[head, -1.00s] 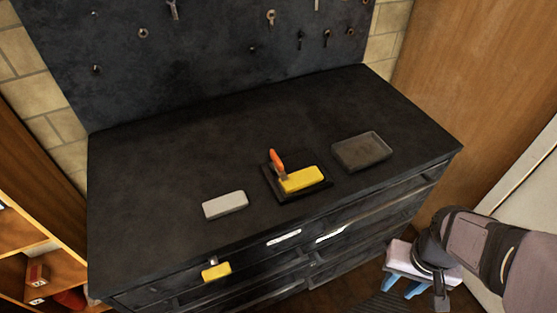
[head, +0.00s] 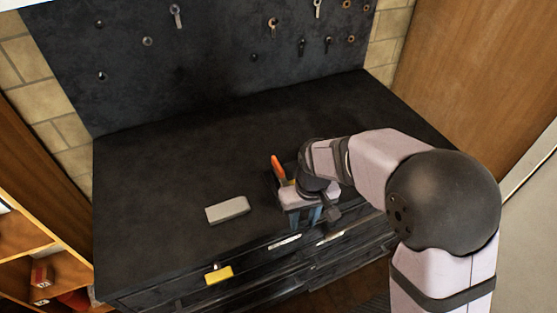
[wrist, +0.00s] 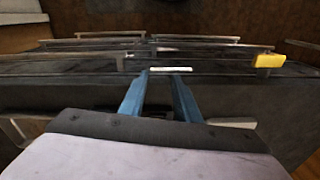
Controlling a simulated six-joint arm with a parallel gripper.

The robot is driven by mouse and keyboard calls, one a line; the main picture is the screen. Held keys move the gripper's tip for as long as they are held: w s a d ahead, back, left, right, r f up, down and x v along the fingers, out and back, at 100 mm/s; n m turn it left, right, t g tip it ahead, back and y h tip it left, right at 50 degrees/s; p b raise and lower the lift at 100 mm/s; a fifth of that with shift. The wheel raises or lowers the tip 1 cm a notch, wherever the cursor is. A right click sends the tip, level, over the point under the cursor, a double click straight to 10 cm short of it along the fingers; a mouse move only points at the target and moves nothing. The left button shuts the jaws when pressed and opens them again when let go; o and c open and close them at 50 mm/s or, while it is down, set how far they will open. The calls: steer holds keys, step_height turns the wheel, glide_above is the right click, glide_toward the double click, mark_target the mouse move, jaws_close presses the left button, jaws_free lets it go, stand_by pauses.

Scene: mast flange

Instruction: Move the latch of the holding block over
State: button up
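The holding block (head: 273,183) is a dark base on the bench top, now mostly hidden behind my gripper. Its orange latch handle (head: 279,168) stands up tilted at the left of my gripper. The yellow piece seen there earlier is now hidden almost entirely. My gripper (head: 306,219) points down over the front part of the bench, at the block's near right side in the head view. Its two blue fingers show apart and empty in the wrist view (wrist: 158,95). The latch cannot be made out in the wrist view, and contact cannot be told.
A grey block (head: 228,210) lies on the bench left of my gripper. A yellow piece (head: 218,275) is at the drawer front; it also shows in the wrist view (wrist: 268,61). A pegboard with hanging tools rises behind. The bench's back left is clear. My arm hides the tray.

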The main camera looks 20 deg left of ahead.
steer(key=shift+t+y, duration=0.6)
steer(key=shift+t, duration=0.1)
steer(key=w+a+r, duration=0.1)
steer(key=w+a, duration=0.1)
steer(key=w+a+r, duration=0.1)
steer(key=w+a, duration=0.1)
steer(key=w+a+r, duration=0.2)
steer(key=shift+w, duration=0.3)
steer(key=n+t+y, duration=0.1)
glide_toward(278, 164)
steer(key=shift+w+a+f, duration=0.1)
steer(key=shift+a+f, duration=0.05)
steer(key=shift+f, duration=0.45)
steer(key=shift+f+n, duration=0.15)
steer(key=shift+n, duration=0.15)
steer(key=shift+f, duration=0.2)
steer(key=shift+p+x, duration=1.3)
steer(key=shift+x, duration=2.15)
jaws_close()
